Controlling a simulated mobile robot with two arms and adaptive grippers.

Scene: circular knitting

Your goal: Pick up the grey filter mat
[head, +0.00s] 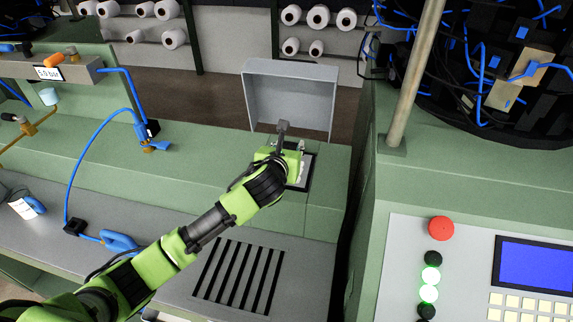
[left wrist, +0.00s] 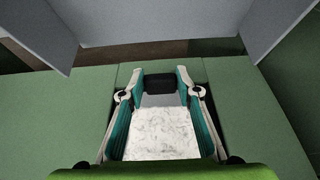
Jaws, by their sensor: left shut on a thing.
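The grey filter mat (left wrist: 165,132) lies between the two fingers of my left gripper (left wrist: 161,80) in the left wrist view. Its surface is pale with whitish, lint-like mottling, and a plain grey strip shows towards the fingertips. A black block sits between the fingertips. In the head view, my left gripper (head: 296,152) is over the dark-framed opening in the green bench, and a pale part of the mat (head: 305,170) shows beside it. The gripper is shut on the mat; its fingers hide much of the contact. My right gripper is not in view.
A grey open-fronted box or lid (head: 290,95) stands upright just behind the opening. A green machine with a control panel (head: 478,265) and a metal post (head: 415,75) is at right. Blue hoses (head: 80,160) run at left. A slotted grille (head: 238,277) lies in front.

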